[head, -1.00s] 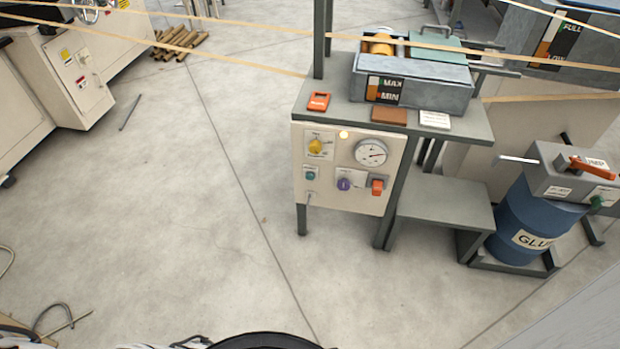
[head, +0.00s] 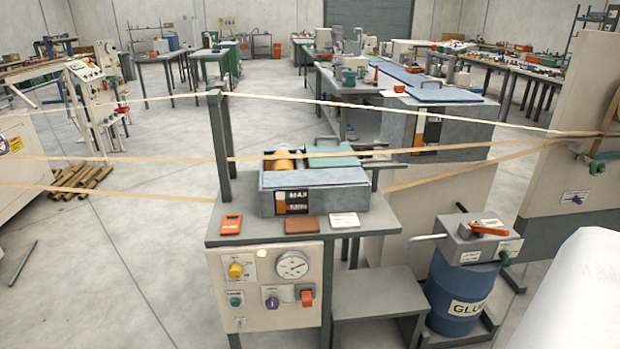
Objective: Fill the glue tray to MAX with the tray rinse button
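The grey glue tray (head: 335,200) sits on a stand, with a yellow-orange roller (head: 284,160) and a green lid (head: 331,155) at its top. Its front level gauge (head: 292,202) carries a MAX and a MIN mark; the exact level is too small to read. The control panel (head: 252,320) below has a yellow knob (head: 236,271), a green button (head: 235,299), a purple knob (head: 271,302), an orange-red switch (head: 307,297) and a dial (head: 292,265). A small lamp (head: 262,253) glows. The panel labels are unreadable, so I cannot tell which is tray rinse. My gripper is not in view.
Paper strips (head: 120,159) cross the scene around the tray. A blue glue drum (head: 460,285) with an orange-handled unit stands at right, beside a low grey step (head: 375,305). A larger grey tank (head: 440,130) is behind. Open floor (head: 110,260) lies left of the panel.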

